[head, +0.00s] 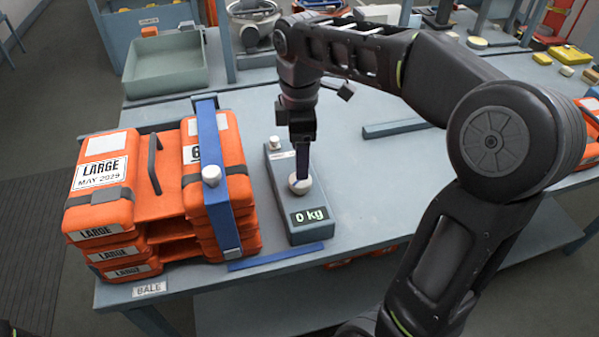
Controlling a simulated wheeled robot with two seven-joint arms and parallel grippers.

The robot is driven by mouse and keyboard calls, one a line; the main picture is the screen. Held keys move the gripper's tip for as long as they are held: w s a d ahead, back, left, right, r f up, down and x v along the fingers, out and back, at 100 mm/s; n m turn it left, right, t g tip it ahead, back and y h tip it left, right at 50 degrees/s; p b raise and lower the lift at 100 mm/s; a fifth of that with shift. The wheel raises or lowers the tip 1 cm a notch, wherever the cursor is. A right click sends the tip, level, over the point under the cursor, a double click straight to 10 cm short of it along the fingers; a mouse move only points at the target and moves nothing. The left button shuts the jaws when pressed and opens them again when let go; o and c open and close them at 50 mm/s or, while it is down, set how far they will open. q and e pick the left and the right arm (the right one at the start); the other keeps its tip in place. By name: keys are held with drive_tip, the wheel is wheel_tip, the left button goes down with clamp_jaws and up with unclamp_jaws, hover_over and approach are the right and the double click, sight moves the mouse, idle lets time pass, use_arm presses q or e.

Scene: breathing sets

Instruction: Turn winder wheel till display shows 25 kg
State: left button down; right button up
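The winder is a grey box (283,215) standing on the table, right of the orange stack. Its display (309,216) reads "0 kg" in lit digits. A round pale knob (299,186), which looks like the winder wheel, sits on top just behind the display. My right gripper (303,174) points straight down with its fingertips at this knob. The fingers overlap in this view, so their gap and grip on the knob are hidden. My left gripper is out of view.
Orange cases marked "LARGE" (98,176) are stacked left of the winder, with a blue strap (214,165) around them. A blue strip (276,256) lies in front of the winder. A grey-green bin (165,68) stands behind. The table right of the winder is mostly clear.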

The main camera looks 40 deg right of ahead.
sight(300, 182)
wheel_tip(300, 182, down, 7)
drive_tip(key=shift+r, duration=0.2)
drive_tip(key=c, duration=1.4)
